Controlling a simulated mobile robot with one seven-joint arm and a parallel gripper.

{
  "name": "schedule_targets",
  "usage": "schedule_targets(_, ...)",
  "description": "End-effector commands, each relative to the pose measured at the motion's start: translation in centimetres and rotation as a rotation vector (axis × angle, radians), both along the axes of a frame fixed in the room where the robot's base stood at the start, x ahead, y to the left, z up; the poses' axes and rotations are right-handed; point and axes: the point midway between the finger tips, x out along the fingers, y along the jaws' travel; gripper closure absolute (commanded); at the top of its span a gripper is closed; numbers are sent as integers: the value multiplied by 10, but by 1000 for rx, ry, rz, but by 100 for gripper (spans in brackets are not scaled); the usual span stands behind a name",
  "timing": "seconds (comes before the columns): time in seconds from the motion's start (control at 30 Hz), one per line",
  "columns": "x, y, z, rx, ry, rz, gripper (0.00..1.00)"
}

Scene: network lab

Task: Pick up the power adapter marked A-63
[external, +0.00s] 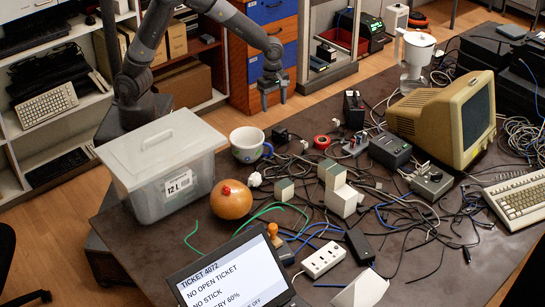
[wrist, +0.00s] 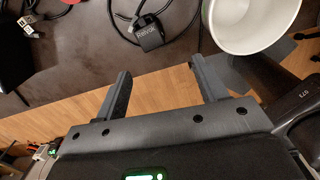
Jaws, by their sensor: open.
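My gripper (external: 273,104) is open and empty. It hangs above the table's far edge, behind the white mug. In the wrist view my gripper (wrist: 160,68) has its two dark fingers spread, with floor visible between them. A small black adapter (wrist: 150,34) with a cable and faint lettering lies on the table ahead of the fingertips, apart from them. It appears to be the black block (external: 280,134) beside the mug. Other possible adapters are a black brick (external: 360,246) and pale blocks (external: 341,197). I cannot read A-63 on any of them.
The white mug (external: 247,146) stands close to the black adapter; its rim also shows in the wrist view (wrist: 250,48). A lidded bin (external: 160,165), an orange round object (external: 231,200), a monitor (external: 445,120) and tangled cables crowd the table.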

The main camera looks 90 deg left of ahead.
Motion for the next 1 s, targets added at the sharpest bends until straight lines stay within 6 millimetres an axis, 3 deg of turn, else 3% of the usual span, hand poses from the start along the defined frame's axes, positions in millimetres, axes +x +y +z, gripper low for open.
schedule_targets(0.1,10,1,-20,17,24,113,35)
schedule_targets(0.23,14,1,-31,26,33,175,35)
schedule_targets(0.53,15,2,-74,26,36,186,35)
schedule_targets(0.83,18,1,-94,26,34,183,35)
schedule_targets(1.0,24,1,-116,26,36,184,35)
